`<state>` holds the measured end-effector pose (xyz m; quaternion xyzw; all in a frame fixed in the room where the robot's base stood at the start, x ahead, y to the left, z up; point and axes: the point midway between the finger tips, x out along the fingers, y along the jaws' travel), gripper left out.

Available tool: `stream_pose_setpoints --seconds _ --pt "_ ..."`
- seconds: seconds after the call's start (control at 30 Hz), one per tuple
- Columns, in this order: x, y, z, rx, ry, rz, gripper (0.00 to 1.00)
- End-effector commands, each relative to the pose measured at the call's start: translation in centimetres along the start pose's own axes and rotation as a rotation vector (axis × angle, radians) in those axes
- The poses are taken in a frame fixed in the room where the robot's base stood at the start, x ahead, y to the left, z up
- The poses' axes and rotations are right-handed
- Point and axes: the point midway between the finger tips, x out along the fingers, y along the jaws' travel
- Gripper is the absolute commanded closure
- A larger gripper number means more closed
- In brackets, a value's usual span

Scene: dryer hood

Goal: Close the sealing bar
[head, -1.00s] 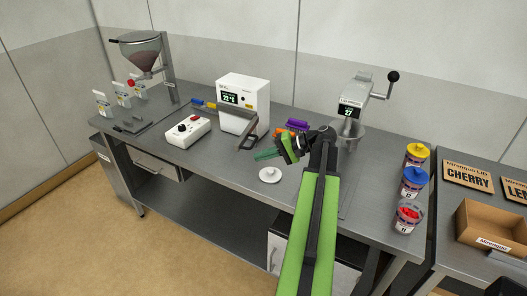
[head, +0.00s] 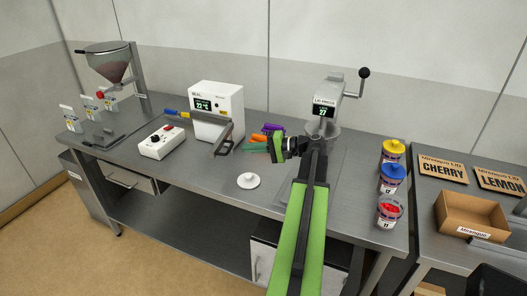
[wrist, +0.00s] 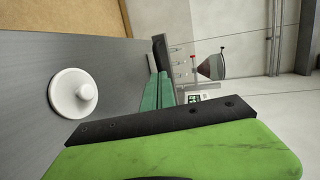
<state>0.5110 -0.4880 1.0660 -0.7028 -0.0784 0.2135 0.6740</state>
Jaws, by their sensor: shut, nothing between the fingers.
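The white sealer (head: 216,103) stands at the back middle of the bench, its display reading 22 °C. A grey bar (head: 223,139) sticks out from its front right towards me; I take it for the sealing bar. A handle with a blue and yellow grip (head: 172,113) is at the sealer's left. In the wrist view, a dark bar (wrist: 162,54) shows beyond green strips (wrist: 152,92). My gripper (head: 278,147) is shut and empty, right of the sealer and apart from the bar. One green finger fills the lower wrist view; the fingertips are not clearly seen.
A white round lid (head: 248,181) lies in front of my gripper. Green, orange and purple pieces (head: 272,128) lie between sealer and gripper. A white control box (head: 162,142) stands left of the sealer. The lid press (head: 324,110) and several cups (head: 390,180) stand to the right.

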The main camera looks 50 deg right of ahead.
Motion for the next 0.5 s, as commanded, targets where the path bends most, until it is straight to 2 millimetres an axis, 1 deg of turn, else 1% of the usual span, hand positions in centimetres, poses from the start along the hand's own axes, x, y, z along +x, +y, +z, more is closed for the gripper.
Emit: stream_pose_setpoints --seconds 0.03,0.1,0.2,0.33,0.5 --pt "1.1 0.2 0.1 0.000 -0.003 0.000 1.00" --pt "2.1 0.2 0.0 0.000 -0.001 0.000 1.00" --pt "3.3 0.1 0.0 0.000 -0.002 0.000 1.00" --pt "3.9 0.0 0.0 0.001 0.001 0.000 1.00" --pt "4.0 0.0 0.0 0.001 0.001 0.000 1.00"
